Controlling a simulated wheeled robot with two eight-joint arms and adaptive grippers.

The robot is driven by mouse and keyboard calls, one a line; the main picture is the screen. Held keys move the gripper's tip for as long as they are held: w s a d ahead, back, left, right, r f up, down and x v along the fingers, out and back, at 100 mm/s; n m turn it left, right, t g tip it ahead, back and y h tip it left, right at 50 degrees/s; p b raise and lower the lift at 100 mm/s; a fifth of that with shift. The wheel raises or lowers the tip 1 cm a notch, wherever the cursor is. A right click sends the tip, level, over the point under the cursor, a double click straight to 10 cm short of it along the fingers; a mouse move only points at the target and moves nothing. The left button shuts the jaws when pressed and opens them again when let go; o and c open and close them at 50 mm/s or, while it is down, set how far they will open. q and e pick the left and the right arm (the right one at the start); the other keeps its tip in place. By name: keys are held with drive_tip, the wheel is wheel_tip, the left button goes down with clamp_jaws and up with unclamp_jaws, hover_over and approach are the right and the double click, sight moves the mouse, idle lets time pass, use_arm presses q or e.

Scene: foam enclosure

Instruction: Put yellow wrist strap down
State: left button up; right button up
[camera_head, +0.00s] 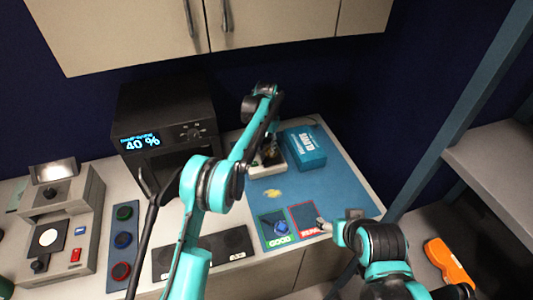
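A small yellow item (273,193), which looks like the wrist strap, lies on the blue mat (335,185), apart from both grippers. My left gripper (267,155) points down at the white tray (272,170) at the mat's back left edge, behind the yellow item. Its fingers are dark and small, and I cannot tell whether they are open or hold anything. My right gripper (322,225) is low at the mat's front right, by the red-framed square (305,218). Its fingers are too small to read.
A blue gloves box (306,149) stands right of the tray. A green GOOD square (273,229) holds a blue item. A black oven-like device (165,125) stands behind left. Cabinets (130,30) hang above. An orange item (449,263) lies at right.

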sight(266, 158)
use_arm(q)
wheel_tip(266, 158, up, 7)
drive_tip(key=shift+p, duration=0.4)
drive_tip(key=s+a+r+n+t+b, duration=0.1)
drive_tip(key=s+a+r+t+b, duration=0.15)
drive_tip(key=s+a+r, duration=0.4)
drive_tip(key=s+a+r+n+t+b, duration=0.15)
drive_tip(key=s+a+b, duration=0.25)
drive_tip(key=s, duration=0.6)
drive_tip(key=s+a+f+n+t+b, duration=0.1)
drive_tip(key=s+a+f+b, duration=0.1)
drive_tip(key=s+f, duration=0.4)
drive_tip(key=s+a+f+n+t+b, duration=0.2)
drive_tip(key=s+a+f, duration=0.2)
drive_tip(key=s, duration=1.1)
wheel_tip(266, 158, down, 3)
drive_tip(key=shift+s+a+f, duration=0.2)
drive_tip(key=shift+s, duration=0.2)
